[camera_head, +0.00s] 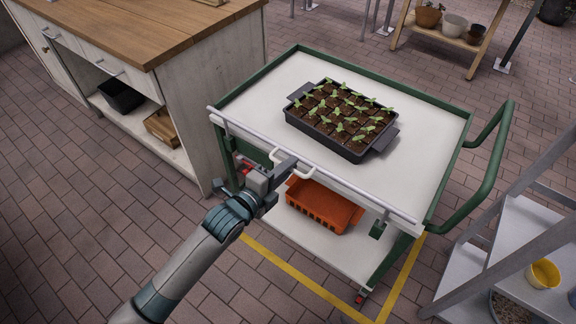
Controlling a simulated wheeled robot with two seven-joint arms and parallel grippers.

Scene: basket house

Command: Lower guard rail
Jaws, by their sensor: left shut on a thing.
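The guard rail (355,195) is a pale metal bar along the near long edge of a green-framed cart. It runs close to the level of the white top (250,95); its exact height above the top is hard to tell. A small pale loop handle (306,172) sits near the rail's middle. My left gripper (289,166) reaches up from the lower left and is shut on this handle; its fingers hide part of it. A black seedling tray (322,143) with green sprouts stands on the cart top, behind the rail. My right gripper is not in view.
An orange crate (322,212) sits on the cart's lower shelf. A wooden-topped cabinet (130,30) stands close at the left. A grey metal rack (505,255) with a yellow pot (543,273) is at the right. The brick floor at the lower left is clear.

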